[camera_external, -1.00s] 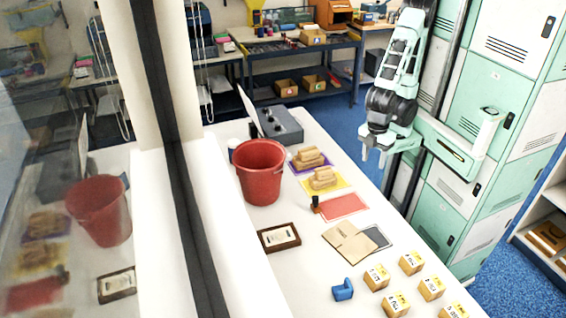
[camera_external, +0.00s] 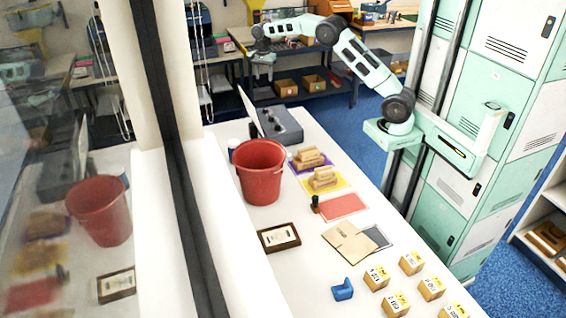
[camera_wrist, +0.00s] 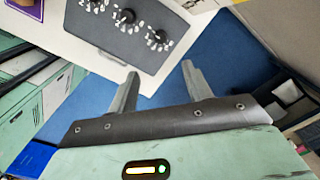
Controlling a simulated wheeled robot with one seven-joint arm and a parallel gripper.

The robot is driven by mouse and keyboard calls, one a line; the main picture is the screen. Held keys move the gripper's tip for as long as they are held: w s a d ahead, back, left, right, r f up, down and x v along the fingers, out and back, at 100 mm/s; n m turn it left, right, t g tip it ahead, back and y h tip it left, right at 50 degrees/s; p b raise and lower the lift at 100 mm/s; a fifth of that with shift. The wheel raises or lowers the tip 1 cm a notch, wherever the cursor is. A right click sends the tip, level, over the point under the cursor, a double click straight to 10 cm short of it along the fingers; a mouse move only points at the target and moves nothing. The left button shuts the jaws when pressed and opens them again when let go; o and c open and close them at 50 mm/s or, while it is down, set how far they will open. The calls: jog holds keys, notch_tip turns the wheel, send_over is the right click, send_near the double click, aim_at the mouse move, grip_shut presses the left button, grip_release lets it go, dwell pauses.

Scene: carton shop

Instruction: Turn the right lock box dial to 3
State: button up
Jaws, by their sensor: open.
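The lock box (camera_external: 283,125) is a grey sloped box at the far end of the white table. In the wrist view its grey panel (camera_wrist: 165,20) shows at the top, with three black dials in a slanting row ringed by white numbers. The rightmost dial (camera_wrist: 158,37) is nearest my gripper; its setting is too small to read. The middle dial (camera_wrist: 125,17) is up and left of it, and the third dial (camera_wrist: 96,4) is cut by the top edge. My gripper (camera_wrist: 160,72) is open and empty, apart from the panel. In the external view my gripper (camera_external: 263,68) is beyond the lock box.
A red bucket (camera_external: 259,172) stands on the table near the lock box. Wooden blocks on a purple mat (camera_external: 296,168) and a yellow mat (camera_external: 345,182) lie beside it. A workbench (camera_external: 300,60) stands behind; blue floor separates it from the table.

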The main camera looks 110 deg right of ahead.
aim_at(265, 110)
notch_tip(265, 110, down, 17)
jog(key=p, duration=0.3)
jog(key=shift+s+d+f, duration=0.1)
jog(key=shift+f, duration=0.05)
jog(key=c, duration=1)
